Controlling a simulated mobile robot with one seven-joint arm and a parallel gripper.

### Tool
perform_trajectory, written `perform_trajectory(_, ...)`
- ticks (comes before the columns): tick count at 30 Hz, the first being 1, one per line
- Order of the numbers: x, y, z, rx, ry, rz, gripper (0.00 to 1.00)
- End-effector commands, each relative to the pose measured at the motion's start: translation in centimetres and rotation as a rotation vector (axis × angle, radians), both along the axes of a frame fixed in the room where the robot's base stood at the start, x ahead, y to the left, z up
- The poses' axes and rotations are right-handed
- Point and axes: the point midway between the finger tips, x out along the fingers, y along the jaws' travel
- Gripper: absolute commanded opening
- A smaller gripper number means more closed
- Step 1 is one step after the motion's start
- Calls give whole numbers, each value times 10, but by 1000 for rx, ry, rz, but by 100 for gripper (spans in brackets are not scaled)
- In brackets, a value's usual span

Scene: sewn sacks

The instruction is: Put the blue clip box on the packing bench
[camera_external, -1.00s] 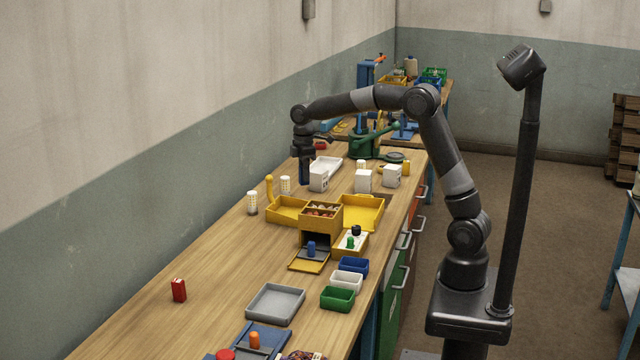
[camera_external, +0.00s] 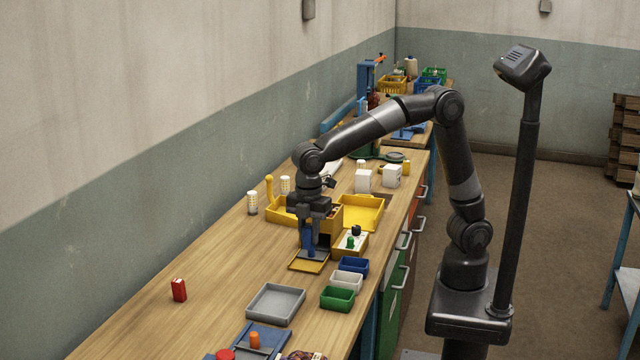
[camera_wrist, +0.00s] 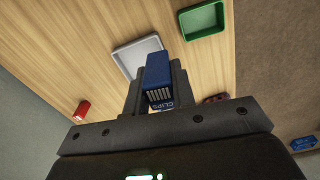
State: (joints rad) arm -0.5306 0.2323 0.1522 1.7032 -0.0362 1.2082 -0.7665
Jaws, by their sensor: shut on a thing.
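The blue clip box (camera_wrist: 158,78), with white lettering reading CLIPS, is held between the two fingers of my gripper (camera_wrist: 155,92) in the wrist view. In the outside view my gripper (camera_external: 312,222) hangs fingers down over the long wooden bench (camera_external: 225,265), and the blue box (camera_external: 307,238) shows partly between its fingers. The box appears in front of a small yellow-edged tray (camera_external: 308,266); its exact height above the bench is hard to tell. A second bench with crates stands at the back; I cannot tell which is the packing bench.
A grey tray (camera_external: 275,303), green bin (camera_external: 338,299), white bin (camera_external: 346,281) and blue bin (camera_external: 354,265) stand nearby. A yellow open box (camera_external: 362,212) is behind my gripper.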

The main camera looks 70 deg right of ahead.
Motion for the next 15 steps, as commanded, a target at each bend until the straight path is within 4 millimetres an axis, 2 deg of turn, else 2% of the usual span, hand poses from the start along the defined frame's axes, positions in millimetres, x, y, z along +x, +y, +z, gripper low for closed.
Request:
perform_trajectory(3,-25,23,-1,-1,0,61,1)
perform_trajectory(8,-48,41,-1,-1,-1,113,1)
perform_trajectory(15,-48,41,-40,-4,1,113,1)
